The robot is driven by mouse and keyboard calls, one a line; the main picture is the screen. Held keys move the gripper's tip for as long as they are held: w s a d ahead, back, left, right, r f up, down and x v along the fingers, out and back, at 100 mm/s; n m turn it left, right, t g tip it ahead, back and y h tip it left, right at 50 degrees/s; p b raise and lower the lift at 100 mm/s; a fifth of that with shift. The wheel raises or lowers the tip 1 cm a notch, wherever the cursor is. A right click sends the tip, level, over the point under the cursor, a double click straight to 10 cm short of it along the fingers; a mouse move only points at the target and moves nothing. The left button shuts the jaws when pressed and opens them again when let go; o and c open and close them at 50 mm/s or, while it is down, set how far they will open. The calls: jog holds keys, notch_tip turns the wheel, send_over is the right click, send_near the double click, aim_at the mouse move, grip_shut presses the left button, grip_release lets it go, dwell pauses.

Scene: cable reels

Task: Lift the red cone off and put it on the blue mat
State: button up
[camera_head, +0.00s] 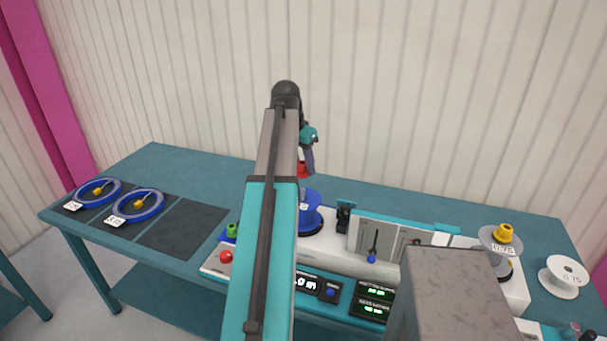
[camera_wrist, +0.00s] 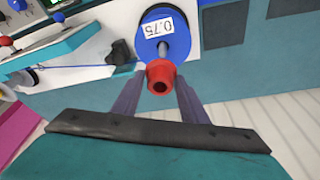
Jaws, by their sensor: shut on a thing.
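The red cone (camera_wrist: 160,77) is between the two fingers of my gripper (camera_wrist: 158,98) in the wrist view. My gripper is shut on it. In the head view the cone (camera_head: 301,169) shows partly behind my arm, above the blue reel (camera_head: 312,216), with a visible gap between them. The reel carries a white 0.75 label in the wrist view (camera_wrist: 155,27), and a grey spindle shows at its middle. I cannot tell whether the cone is clear of the spindle tip. I cannot make out a clearly blue mat; a bare dark mat (camera_head: 182,229) lies left of the machine.
Two blue cable coils (camera_head: 98,192) lie on dark mats at the left. The white machine (camera_head: 340,254) fills the middle front. A grey reel with a yellow cone (camera_head: 503,233) and a white reel (camera_head: 564,277) stand at the right. The teal table's back strip is clear.

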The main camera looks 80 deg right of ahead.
jog(key=shift+r, duration=0.5)
jog(key=o, duration=0.5)
jog(key=c, duration=0.5)
jog(key=shift+p, duration=0.35)
